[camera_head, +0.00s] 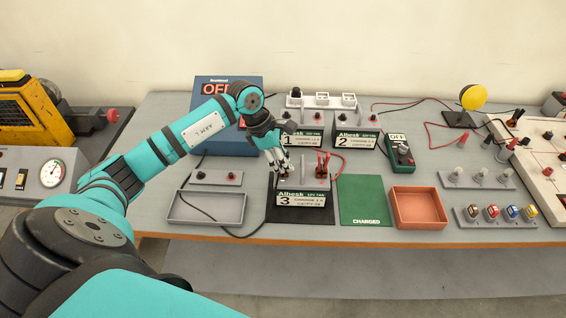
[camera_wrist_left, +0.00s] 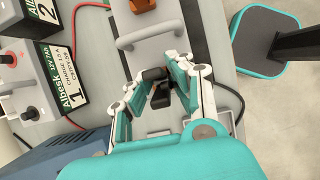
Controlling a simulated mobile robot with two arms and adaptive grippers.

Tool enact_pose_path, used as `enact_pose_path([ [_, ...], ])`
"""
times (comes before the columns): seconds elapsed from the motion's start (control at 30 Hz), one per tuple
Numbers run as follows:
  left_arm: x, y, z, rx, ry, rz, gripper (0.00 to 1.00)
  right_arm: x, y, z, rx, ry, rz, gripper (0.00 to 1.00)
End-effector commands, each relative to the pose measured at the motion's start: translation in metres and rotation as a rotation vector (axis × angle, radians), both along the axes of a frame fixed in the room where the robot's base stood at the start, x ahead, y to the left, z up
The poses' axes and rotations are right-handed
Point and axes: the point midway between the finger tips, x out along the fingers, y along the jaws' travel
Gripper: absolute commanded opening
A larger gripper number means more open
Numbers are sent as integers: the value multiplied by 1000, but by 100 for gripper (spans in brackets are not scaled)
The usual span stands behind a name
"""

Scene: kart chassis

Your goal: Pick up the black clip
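The black clip (camera_wrist_left: 155,74) shows in the left wrist view at one end of battery 3, between the tips of my left gripper. My left gripper (camera_head: 279,168) is over the left side of battery 3 (camera_head: 301,198) in the head view and hides most of the clip there. In the left wrist view its fingers (camera_wrist_left: 164,90) stand apart on either side of the clip; firm contact cannot be made out. The red clip (camera_head: 322,168) sits on the battery's right terminal. My right gripper is not in view.
Batteries 1 (camera_head: 301,140) and 2 (camera_head: 350,138) stand behind. A grey tray (camera_head: 207,220) lies to the left. A green mat (camera_head: 363,205) marked CHARGED and a red tray (camera_head: 418,222) lie to the right. A blue box (camera_head: 213,135) stands behind the arm.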

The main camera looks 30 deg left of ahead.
Motion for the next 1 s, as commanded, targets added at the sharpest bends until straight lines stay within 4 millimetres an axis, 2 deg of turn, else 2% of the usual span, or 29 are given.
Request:
enact_pose_path([
  [0.03,0,0,0,0,0,0,12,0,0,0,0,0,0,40],
  [0.13,0,0,0,0,0,0,0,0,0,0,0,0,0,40],
  [0.57,1,0,3,-1,-3,0,0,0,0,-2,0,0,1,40],
  [0.73,1,1,16,2,-7,0,0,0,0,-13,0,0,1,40],
  [0.87,2,0,35,1,-9,-1,0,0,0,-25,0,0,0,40],
  [1.0,-20,-22,34,2,-2,-6,0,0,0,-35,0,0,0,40],
])
